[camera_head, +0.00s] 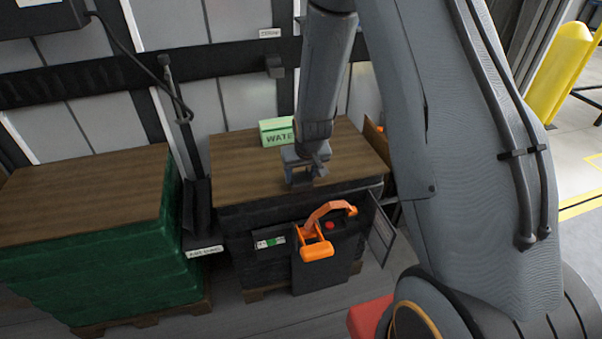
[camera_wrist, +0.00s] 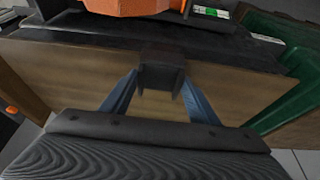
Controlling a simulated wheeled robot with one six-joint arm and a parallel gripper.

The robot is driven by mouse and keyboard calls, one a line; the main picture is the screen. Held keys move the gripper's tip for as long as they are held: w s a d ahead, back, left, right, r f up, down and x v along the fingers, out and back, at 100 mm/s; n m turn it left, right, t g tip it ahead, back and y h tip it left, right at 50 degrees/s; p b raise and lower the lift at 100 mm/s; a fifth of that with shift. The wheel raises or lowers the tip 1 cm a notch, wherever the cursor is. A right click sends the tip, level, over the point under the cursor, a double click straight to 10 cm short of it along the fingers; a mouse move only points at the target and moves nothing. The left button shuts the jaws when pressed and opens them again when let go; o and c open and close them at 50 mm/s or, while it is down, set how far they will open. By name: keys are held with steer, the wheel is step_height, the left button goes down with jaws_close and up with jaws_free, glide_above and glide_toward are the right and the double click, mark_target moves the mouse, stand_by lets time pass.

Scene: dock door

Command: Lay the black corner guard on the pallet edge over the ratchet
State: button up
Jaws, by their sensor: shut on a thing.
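My gripper (camera_head: 304,178) points down over the wood-topped pallet load, close to its front edge. In the wrist view its two blue-grey fingers (camera_wrist: 160,88) are shut on the black corner guard (camera_wrist: 161,72), a small dark angled piece. The guard is at the edge of the brown top; I cannot tell whether it touches it. The ratchet (camera_head: 325,222), with an orange handle, is on the front face of the load, below and slightly right of my gripper. Part of its orange also shows in the wrist view (camera_wrist: 135,5).
A green box marked WATER (camera_head: 277,131) stands on the load's top (camera_head: 236,160), behind my gripper. A green-wrapped pallet load (camera_head: 85,240) stands to the left. A dark upright post and cable are between the loads. A yellow bollard (camera_head: 558,70) is at right.

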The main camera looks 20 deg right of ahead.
steer(key=shift+f, duration=0.2)
steer(key=o, duration=1)
steer(key=shift+o, duration=0.2)
step_height(320, 180, up, 2)
steer(key=shift+s+r, duration=0.1)
steer(key=v, duration=1.1)
steer(key=s+r+g, duration=0.3)
steer(key=s, duration=1.8)
steer(key=shift+g+b, duration=0.4)
